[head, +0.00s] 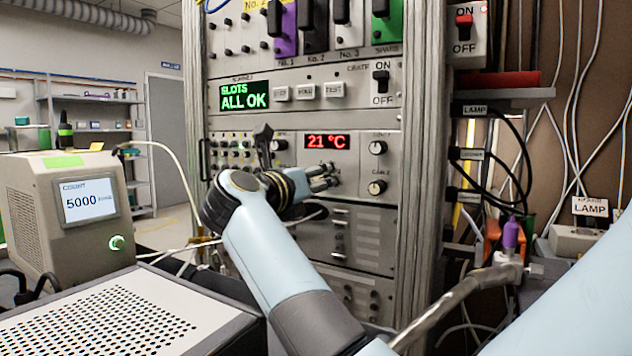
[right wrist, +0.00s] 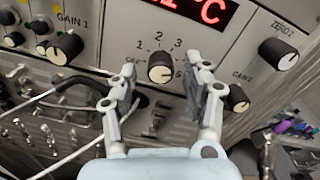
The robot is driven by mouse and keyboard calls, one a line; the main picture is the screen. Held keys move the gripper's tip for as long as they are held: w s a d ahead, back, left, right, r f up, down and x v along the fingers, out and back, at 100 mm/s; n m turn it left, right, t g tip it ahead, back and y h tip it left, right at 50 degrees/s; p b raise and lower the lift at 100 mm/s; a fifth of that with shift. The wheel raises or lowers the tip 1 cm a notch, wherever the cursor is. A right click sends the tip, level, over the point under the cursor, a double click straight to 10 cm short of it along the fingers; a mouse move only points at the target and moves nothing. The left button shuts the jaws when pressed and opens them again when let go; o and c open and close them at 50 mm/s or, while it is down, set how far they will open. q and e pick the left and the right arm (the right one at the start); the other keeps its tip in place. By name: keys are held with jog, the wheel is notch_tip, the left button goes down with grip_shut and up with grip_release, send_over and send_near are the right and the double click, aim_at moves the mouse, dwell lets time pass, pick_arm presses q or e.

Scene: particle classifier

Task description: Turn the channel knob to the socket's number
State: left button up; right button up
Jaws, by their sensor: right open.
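The channel knob (right wrist: 161,68), black with a pale face, sits on the grey panel under the red display in the right wrist view. Marks around it include 1, 2, 3 and 5; I cannot read for sure where it points. My right gripper (right wrist: 165,74) is open, with one finger on each side of the knob. Contact cannot be told. In the head view my right gripper (head: 324,178) is at the rack panel and hides the knob. Small sockets (head: 234,152) show on the panel to the left; their numbers are too small to read. My left gripper is not in view.
A knob marked Gain 1 (right wrist: 66,47) is left of the gripper. A Zero knob (right wrist: 285,53) and another gain knob (right wrist: 238,99) are close on the right. Cables run at lower left. The red display (head: 327,141) reads 21 °C. A cream counter (head: 80,205) reads 5000.

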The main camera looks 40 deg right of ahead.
notch_tip(320, 180, up, 10)
dwell(0.5)
dwell(0.5)
